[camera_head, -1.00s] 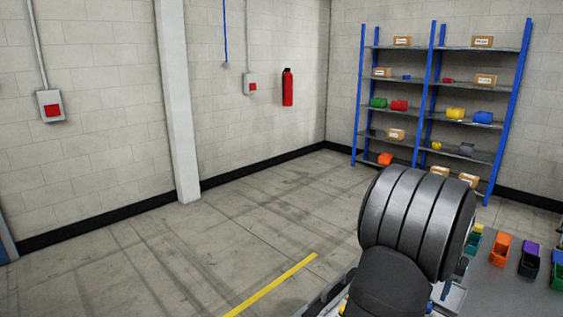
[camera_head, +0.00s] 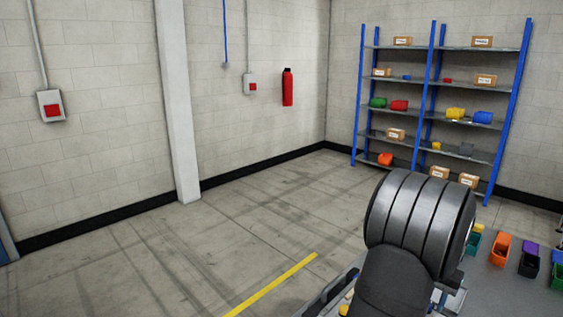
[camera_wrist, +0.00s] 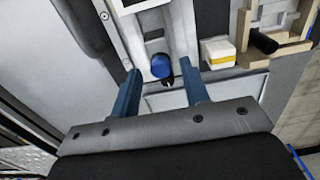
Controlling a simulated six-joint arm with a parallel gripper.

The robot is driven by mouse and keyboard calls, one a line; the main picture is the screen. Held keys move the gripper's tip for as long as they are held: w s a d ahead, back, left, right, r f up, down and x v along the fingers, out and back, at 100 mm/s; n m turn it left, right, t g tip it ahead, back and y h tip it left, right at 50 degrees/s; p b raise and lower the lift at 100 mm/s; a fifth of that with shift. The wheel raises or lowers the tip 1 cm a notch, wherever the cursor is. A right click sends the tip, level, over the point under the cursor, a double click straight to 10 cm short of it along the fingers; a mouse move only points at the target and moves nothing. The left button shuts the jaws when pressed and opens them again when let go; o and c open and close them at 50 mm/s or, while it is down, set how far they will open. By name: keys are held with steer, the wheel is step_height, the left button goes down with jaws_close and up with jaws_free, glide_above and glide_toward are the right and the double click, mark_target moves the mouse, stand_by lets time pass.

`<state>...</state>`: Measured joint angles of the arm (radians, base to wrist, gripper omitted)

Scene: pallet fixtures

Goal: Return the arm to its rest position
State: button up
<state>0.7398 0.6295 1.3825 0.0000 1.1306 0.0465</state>
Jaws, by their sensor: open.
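My gripper (camera_wrist: 160,84) shows in the wrist view with its two blue fingers apart and nothing held between them. A blue round knob or cap (camera_wrist: 161,66) on a light panel lies just beyond the gap between the fingertips. I cannot tell how far below the fingers it is. In the head view my dark, ribbed arm covers the lower right, and the gripper is hidden there.
A white and yellow block (camera_wrist: 218,53) and a wooden fixture (camera_wrist: 268,32) lie right of the fingers. In the head view, an orange bin (camera_head: 500,250) and other coloured bins stand right of my arm. A blue-framed shelf (camera_head: 432,95) stands far back.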

steer(key=shift+f, duration=1.9)
steer(key=shift+r, duration=0.1)
step_height(320, 180, up, 8)
steer(key=shift+r, duration=0.1)
step_height(320, 180, down, 9)
steer(key=shift+r, duration=0.1)
steer(key=shift+s+a+r, duration=0.25)
steer(key=shift+s+a, duration=0.3)
steer(key=shift+s+a+r, duration=0.2)
steer(key=shift+s+a, duration=0.3)
step_height(320, 180, up, 15)
steer(key=m, duration=1)
steer(key=shift+r+m, duration=0.2)
steer(key=shift+m, duration=0.2)
